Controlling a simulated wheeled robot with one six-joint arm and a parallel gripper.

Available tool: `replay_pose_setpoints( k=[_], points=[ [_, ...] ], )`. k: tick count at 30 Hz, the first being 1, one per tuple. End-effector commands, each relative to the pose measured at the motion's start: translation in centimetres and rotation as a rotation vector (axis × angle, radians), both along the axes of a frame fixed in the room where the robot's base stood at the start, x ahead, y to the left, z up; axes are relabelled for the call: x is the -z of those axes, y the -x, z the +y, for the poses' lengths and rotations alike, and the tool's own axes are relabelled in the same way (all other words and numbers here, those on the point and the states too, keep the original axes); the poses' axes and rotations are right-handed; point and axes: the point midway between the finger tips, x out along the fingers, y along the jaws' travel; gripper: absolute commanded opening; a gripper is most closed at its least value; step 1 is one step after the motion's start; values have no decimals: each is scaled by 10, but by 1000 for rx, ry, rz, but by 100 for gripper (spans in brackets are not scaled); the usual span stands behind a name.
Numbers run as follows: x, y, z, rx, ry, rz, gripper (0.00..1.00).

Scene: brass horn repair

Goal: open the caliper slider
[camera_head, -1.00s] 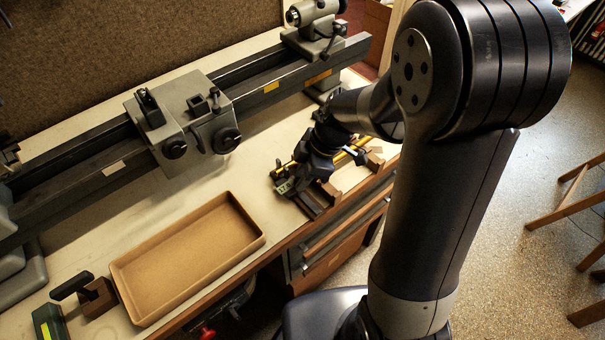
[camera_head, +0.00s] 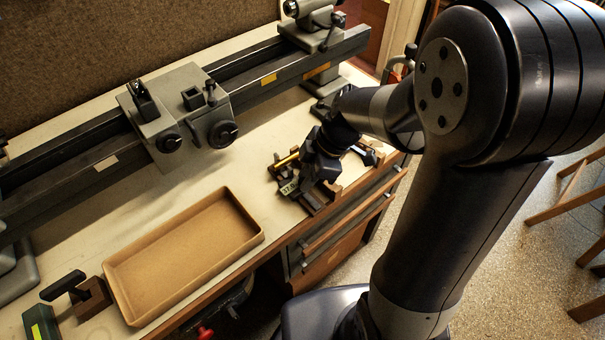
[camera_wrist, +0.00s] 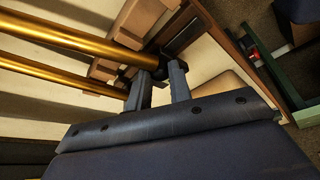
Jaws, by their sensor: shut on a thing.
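The caliper lies on wooden rests near the bench's front edge in the head view, where its small greenish display (camera_head: 289,187) shows at the left of my gripper (camera_head: 308,184). My gripper and wrist hide most of the caliper. In the wrist view my gripper (camera_wrist: 160,82) has its two fingers closed around a small dark part, which I take to be the caliper slider (camera_wrist: 157,73). Most of that part is hidden between the fingers. How far the caliper is open cannot be seen.
Brass tubes (camera_wrist: 75,38) lie on wooden rests (camera_wrist: 137,20) beside the fingers. An empty tan tray (camera_head: 253,224) stands to the left in the head view. A grey lathe (camera_head: 185,120) runs along the back. The bench between lathe and tray is clear.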

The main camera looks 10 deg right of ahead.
Motion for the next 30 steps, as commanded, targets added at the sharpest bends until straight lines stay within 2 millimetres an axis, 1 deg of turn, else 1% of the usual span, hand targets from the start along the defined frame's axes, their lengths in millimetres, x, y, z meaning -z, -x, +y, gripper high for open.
replay_pose_setpoints(
  k=[1,8,9,16,25,28,30],
  points=[
    [3,8,-3,-5,7,21,0],
    [3,9,-4,-6,8,27,0],
    [3,9,-4,-6,8,28,22],
    [4,9,-4,-4,8,26,41],
    [1,7,-5,-5,8,22,41],
    [-8,7,-8,-3,7,18,41],
    [-19,6,-13,-2,8,16,41]
  ],
)
